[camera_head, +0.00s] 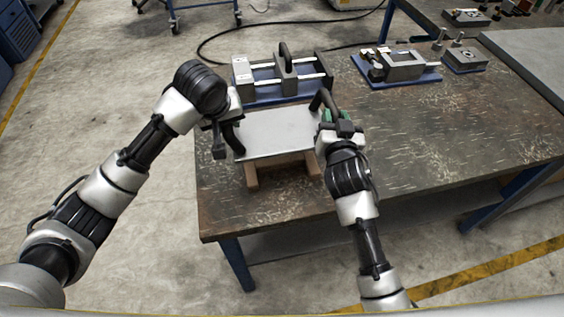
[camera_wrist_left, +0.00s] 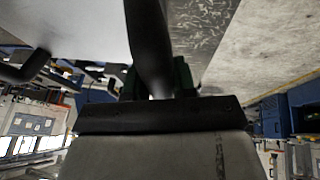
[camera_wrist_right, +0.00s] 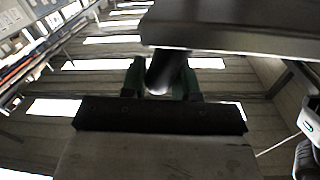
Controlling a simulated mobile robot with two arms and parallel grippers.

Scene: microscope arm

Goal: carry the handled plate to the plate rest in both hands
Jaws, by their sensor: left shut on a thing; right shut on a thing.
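The handled plate (camera_head: 275,133) is a flat light-grey sheet with a dark handle at each end. My left gripper (camera_head: 228,134) is shut on its left handle, which shows as a dark bar between the fingers in the left wrist view (camera_wrist_left: 150,50). My right gripper (camera_head: 335,120) is shut on the right handle (camera_head: 323,99), also seen between green fingers in the right wrist view (camera_wrist_right: 165,70). A brown wooden rest (camera_head: 252,177) shows under the plate's front edge, mostly hidden by it. I cannot tell whether plate and rest touch.
A grey fixture with rods on a blue base (camera_head: 284,75) stands just behind the plate. Another blue-based fixture (camera_head: 398,66) and a smaller one (camera_head: 464,59) stand at the back right. The worn tabletop (camera_head: 440,135) is clear on the right.

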